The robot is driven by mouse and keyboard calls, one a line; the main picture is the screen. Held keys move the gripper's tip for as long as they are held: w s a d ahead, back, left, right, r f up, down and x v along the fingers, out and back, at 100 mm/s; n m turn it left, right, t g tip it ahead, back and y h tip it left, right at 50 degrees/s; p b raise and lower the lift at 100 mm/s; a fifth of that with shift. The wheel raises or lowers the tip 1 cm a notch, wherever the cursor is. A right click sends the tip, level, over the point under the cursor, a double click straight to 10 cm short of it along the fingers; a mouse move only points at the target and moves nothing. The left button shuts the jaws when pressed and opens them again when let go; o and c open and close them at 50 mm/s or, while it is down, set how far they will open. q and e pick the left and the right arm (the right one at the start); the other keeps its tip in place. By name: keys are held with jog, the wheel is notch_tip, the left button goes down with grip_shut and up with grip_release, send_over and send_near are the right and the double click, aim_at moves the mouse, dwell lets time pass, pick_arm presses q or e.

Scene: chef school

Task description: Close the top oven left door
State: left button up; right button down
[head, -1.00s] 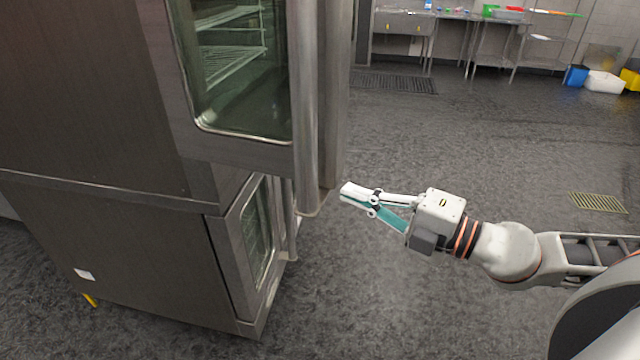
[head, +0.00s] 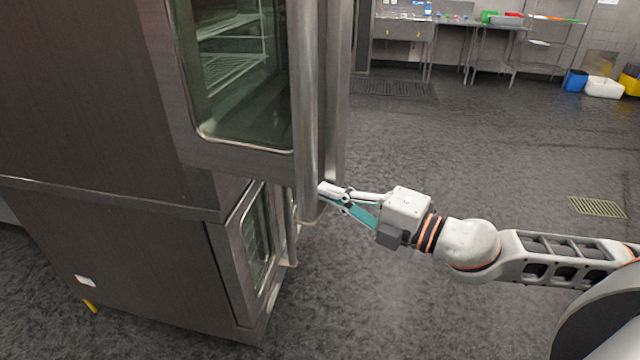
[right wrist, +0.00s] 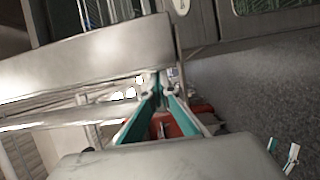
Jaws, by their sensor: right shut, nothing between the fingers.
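The top oven's glass-windowed door (head: 240,152) is at upper centre-left in the head view, with wire racks visible through the glass. A vertical bar handle (head: 307,110) runs down its right side. Another upright steel panel (head: 338,80) stands just right of the handle; I cannot tell whether it is a second door or an edge. My right gripper (head: 324,190) is shut and empty, its tips beside the handle's lower end; contact is unclear. In the right wrist view its teal fingers (right wrist: 157,85) point at steel door parts (right wrist: 85,65). My left gripper is not in view.
A lower oven with a glass door (head: 257,240) stands under the top one. The dark floor (head: 450,130) to the right is open. Steel tables (head: 405,20) and a shelf rack stand at the back, with a blue bin (head: 575,80) and a white bin (head: 603,87) at far right.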

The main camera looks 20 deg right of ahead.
jog(key=shift+p+x, duration=0.45)
jog(key=shift+x, duration=0.75)
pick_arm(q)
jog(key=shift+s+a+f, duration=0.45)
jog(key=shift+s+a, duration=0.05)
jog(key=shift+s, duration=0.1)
